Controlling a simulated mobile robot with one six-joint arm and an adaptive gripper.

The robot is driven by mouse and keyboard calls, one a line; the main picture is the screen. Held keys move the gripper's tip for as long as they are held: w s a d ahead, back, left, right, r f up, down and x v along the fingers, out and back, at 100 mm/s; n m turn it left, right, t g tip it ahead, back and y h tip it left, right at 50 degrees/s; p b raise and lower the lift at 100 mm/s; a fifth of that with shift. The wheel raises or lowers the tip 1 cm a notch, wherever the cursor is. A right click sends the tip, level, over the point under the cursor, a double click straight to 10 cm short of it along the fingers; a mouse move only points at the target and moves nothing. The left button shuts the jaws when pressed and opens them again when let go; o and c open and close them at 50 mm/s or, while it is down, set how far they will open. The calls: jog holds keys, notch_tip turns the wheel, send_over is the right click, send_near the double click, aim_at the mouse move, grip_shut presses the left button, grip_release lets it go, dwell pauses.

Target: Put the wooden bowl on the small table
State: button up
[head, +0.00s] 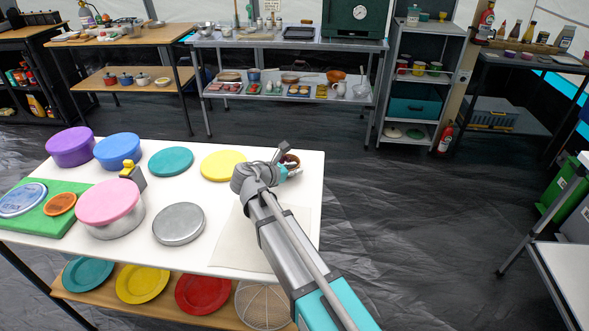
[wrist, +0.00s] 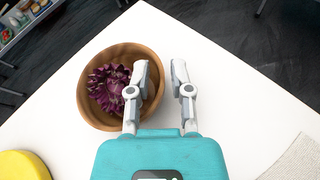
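The wooden bowl (wrist: 88,111) stands on the white table (head: 130,157) near its far right corner, with a dark purple leafy thing (wrist: 108,86) inside. In the head view the bowl (head: 292,158) is mostly hidden by my gripper (head: 283,165). In the wrist view my gripper (wrist: 163,74) is open at the bowl's right rim. Its left finger is over the inside of the bowl, its right finger outside over the table. Whether either finger touches the rim I cannot tell. A light-topped table (head: 568,275) is partly in view at the right edge; I cannot tell if it is the small table.
A yellow lid (head: 223,165), a teal lid (head: 171,161), a grey lid (head: 179,223) and a pink-lidded tin (head: 109,206) share the white table. A pale cloth (head: 240,240) lies at its front right. Dark open floor (head: 420,230) separates it from the right-edge table.

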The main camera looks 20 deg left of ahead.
jog(key=shift+o, duration=0.4)
jog(key=shift+r, duration=0.25)
jog(key=p+v, duration=0.4)
jog(key=v, duration=0.8)
jog(key=shift+f+p, duration=0.1)
jog(key=shift+p, duration=0.2)
dwell(0.3)
